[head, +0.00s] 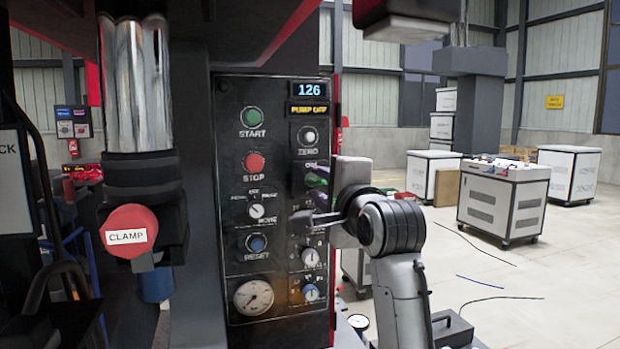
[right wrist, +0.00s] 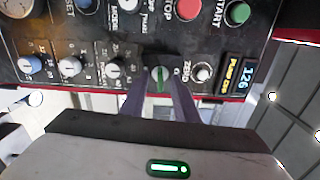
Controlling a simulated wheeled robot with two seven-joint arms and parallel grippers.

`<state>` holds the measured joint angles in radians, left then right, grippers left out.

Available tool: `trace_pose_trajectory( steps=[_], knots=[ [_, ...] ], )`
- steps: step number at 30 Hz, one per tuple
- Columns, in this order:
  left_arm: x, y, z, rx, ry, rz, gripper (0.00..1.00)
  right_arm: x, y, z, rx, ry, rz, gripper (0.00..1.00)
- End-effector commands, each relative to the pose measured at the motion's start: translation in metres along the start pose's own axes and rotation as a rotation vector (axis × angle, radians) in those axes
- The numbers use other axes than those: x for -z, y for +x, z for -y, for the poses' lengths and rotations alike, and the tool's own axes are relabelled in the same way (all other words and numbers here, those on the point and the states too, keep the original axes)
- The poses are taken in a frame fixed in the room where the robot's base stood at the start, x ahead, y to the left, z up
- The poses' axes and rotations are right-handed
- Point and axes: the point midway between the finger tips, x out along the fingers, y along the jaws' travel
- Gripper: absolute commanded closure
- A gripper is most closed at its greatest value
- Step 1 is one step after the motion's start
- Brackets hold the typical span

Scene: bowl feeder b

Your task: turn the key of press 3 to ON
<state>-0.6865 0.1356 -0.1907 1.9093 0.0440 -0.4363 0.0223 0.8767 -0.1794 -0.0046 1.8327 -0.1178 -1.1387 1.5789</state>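The dark control panel (head: 268,200) shows a display (head: 309,89) reading 126 and a "PUMP OFF" line below it. A round switch with a green upright grip (right wrist: 159,79), likely the key switch, sits in the panel's right column below the ZERO button (head: 308,135). My right gripper (head: 312,197) is at this switch. In the right wrist view its two dark fingers (right wrist: 160,92) are apart, one on each side of the green grip. I cannot tell whether they touch it. In the head view the fingers hide most of the switch and its label. My left gripper is not in view.
START (head: 253,117), STOP (head: 254,163) and RESET (head: 256,244) buttons, selector knobs (head: 311,258) and a gauge (head: 253,297) crowd the panel. A red CLAMP knob (head: 127,230) and chrome column (head: 135,85) stand left. Carts (head: 504,198) stand on open floor at right.

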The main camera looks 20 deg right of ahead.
Motion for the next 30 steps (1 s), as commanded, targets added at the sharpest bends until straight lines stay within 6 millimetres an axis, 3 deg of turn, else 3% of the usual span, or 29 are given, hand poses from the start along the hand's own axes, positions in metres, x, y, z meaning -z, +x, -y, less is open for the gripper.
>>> trace_pose_trajectory(
  steps=[18,30],
  knots=[
    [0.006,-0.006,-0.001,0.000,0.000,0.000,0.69,0.000,-0.060,0.000,0.000,0.001,0.001,0.72],
    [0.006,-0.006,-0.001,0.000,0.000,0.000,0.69,0.000,-0.064,0.000,0.001,0.000,0.000,0.72]
  ],
)
